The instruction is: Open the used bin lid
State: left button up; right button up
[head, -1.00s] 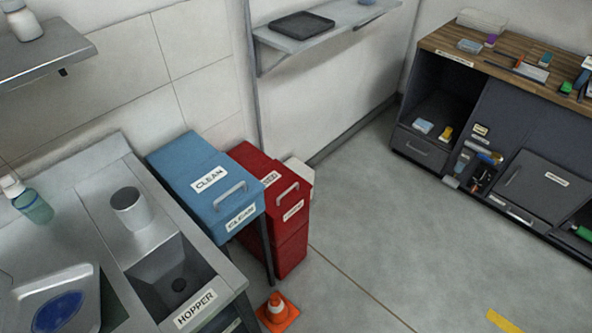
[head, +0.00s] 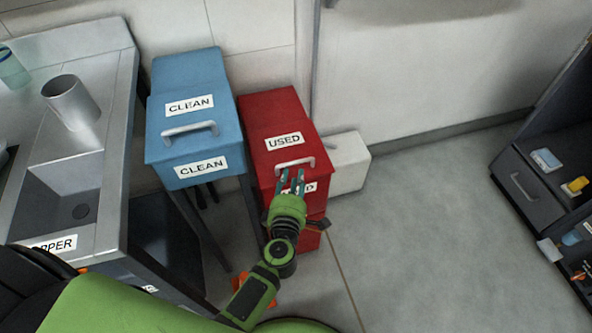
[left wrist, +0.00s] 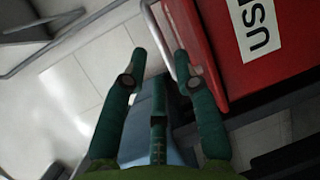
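The red used bin (head: 278,118) stands right of the blue clean bin, its USED label on top and its lid down. Its pale bar handle (head: 294,164) is at the lid's front edge. My left gripper (head: 293,180) is at the front of this handle, fingers towards it. In the left wrist view, its green fingers (left wrist: 162,64) are spread apart, with the handle (left wrist: 156,34) at the gap between them; I cannot tell whether they touch it. The red lid (left wrist: 216,50) fills the right of that view. The bin's front label is partly hidden by my gripper. My right gripper does not show.
The blue clean bin (head: 190,103) stands close on the left, with the steel hopper sink (head: 70,175) beyond it. A white box (head: 348,163) is right of the red bin. An orange cone, partly hidden, is below my left arm. The floor to the right is open.

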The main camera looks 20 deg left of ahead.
aim_at(294, 163)
pick_arm(q)
jog(key=x, duration=0.4)
jog(key=shift+w+a+b, duration=0.3)
jog(key=shift+w+a, duration=0.05)
jog(key=shift+x, duration=1)
jog(key=shift+d, duration=0.1)
jog(key=shift+c, duration=0.4)
grip_shut()
jog(key=shift+w, duration=0.2)
jog(key=w+a, duration=0.2)
jog(key=w, duration=0.1)
jog(key=w+a, duration=0.4)
jog(key=w, duration=0.1)
jog(key=shift+w+b, duration=0.3)
jog(key=shift+b, duration=0.1)
jog(key=shift+w+a, duration=0.55)
jog(key=shift+w, duration=0.15)
grip_release()
jog(key=shift+o, duration=0.4)
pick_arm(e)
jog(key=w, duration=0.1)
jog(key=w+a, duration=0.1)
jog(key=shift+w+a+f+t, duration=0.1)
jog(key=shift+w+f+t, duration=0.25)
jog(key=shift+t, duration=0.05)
